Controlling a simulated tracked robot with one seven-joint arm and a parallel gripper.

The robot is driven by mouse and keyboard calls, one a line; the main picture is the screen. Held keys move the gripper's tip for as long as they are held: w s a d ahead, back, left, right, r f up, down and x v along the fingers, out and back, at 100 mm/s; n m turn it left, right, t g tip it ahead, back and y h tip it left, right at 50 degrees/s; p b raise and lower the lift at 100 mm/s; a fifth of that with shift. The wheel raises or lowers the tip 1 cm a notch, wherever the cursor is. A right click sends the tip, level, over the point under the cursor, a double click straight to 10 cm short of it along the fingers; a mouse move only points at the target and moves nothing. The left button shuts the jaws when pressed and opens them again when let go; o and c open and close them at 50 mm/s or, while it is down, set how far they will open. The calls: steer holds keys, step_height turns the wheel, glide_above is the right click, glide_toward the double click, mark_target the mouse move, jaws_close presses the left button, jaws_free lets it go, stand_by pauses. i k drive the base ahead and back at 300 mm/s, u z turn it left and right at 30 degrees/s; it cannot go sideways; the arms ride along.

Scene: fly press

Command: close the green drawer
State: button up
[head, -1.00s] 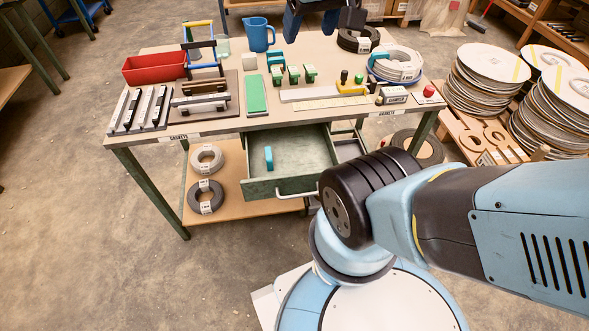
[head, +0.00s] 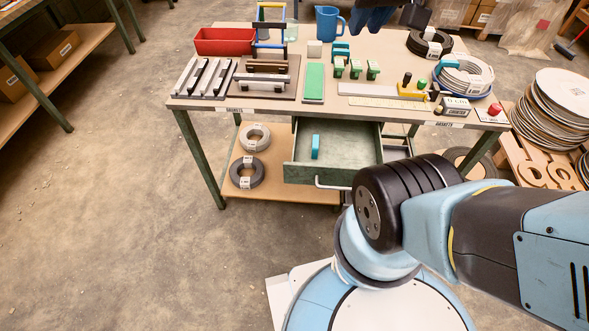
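The green drawer (head: 318,172) under the workbench is pulled open toward me. Its inside shows, with a small blue object (head: 316,147) standing in its left part. A pale bar handle (head: 331,185) sits on its front. My arm's black and light-blue joint covers the right end of the drawer front and of the handle. Whether the arm touches the drawer cannot be told. I cannot make out my gripper in this view.
The bench top (head: 220,102) carries a red bin (head: 224,42), a blue jug (head: 329,22), metal bars and coils. Wire coils (head: 254,137) lie on the lower shelf left of the drawer. Disc stacks (head: 552,110) stand at right. The floor at left is clear.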

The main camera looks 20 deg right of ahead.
mark_target(346, 147)
steer(key=u, duration=1.45)
steer(key=k, duration=1.6)
steer(key=z, duration=1.4)
steer(key=i, duration=1)
steer(key=u, duration=0.05)
